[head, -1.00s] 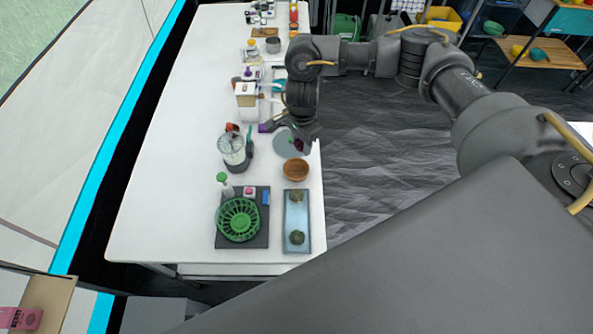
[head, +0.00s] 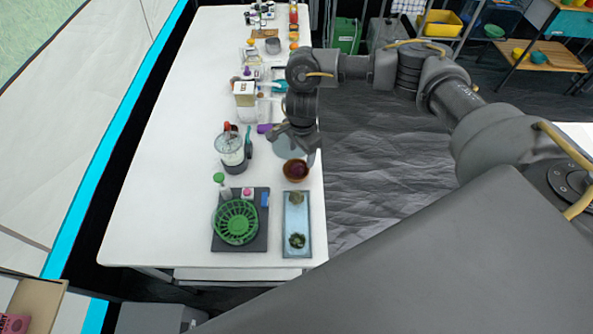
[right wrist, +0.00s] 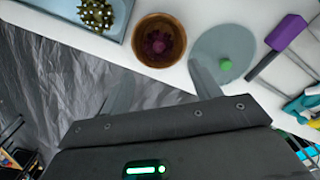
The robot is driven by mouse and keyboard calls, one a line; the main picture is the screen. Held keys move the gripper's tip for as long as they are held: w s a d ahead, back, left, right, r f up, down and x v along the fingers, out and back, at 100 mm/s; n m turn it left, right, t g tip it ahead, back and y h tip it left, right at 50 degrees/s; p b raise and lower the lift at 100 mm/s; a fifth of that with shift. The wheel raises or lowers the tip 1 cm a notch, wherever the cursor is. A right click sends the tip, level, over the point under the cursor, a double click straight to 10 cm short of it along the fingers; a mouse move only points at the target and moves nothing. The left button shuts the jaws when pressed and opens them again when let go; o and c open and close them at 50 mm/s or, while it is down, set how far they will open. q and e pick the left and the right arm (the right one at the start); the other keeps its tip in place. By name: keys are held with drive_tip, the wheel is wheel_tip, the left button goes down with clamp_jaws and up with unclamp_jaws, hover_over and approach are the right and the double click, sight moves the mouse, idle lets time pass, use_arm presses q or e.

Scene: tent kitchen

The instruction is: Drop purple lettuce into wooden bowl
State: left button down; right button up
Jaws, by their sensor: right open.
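The wooden bowl (head: 294,179) stands near the right edge of the white table. The purple lettuce (head: 297,168) is inside it. In the right wrist view, the bowl (right wrist: 137,33) holds the dark purple lettuce (right wrist: 157,45) at its bottom. My right gripper (head: 302,143) is just beyond the bowl in the head view. In the right wrist view its two fingers (right wrist: 162,84) are spread apart with nothing between them, clear of the lettuce. My left gripper is not in view.
A grey round plate (right wrist: 208,45) with a small green item (right wrist: 225,64) lies beside the bowl. A light blue tray (head: 297,218) with two spiky green items is nearer. A green basket (head: 236,222) sits on a dark board. The table's left side is clear.

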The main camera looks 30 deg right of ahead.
wheel_tip(320, 180, up, 11)
drive_tip(key=b, duration=0.1)
idle(0.6)
drive_tip(key=shift+s+f, duration=0.1)
drive_tip(key=shift+f, duration=0.1)
idle(0.4)
